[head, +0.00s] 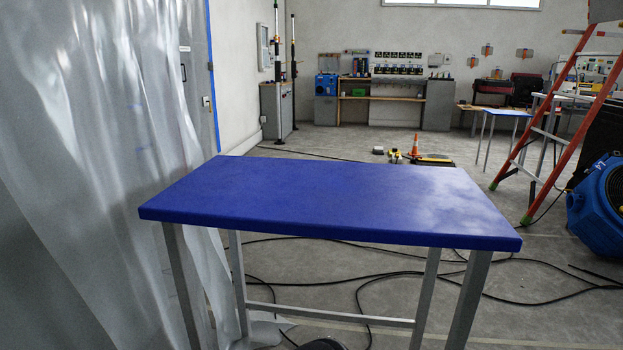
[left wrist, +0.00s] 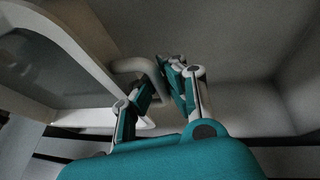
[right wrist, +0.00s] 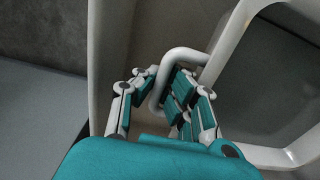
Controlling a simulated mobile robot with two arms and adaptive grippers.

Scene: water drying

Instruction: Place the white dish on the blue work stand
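The blue work stand (head: 330,195) is in the head view, with a bare flat blue top on grey metal legs. The white dish (left wrist: 85,62) shows only in part in the left wrist view, as a white rim with a side handle. My left gripper (left wrist: 158,82) has its fingers closed around that handle. In the right wrist view the dish (right wrist: 224,50) shows its rim and other handle. My right gripper (right wrist: 160,85) has its fingers closed on this handle. Neither the dish nor my grippers show in the head view.
A translucent plastic curtain (head: 90,140) hangs close at the left of the stand. Black cables (head: 385,275) lie on the floor around its legs. An orange ladder (head: 560,110) and a blue blower (head: 597,200) stand at the right. An orange cone (head: 415,145) is behind.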

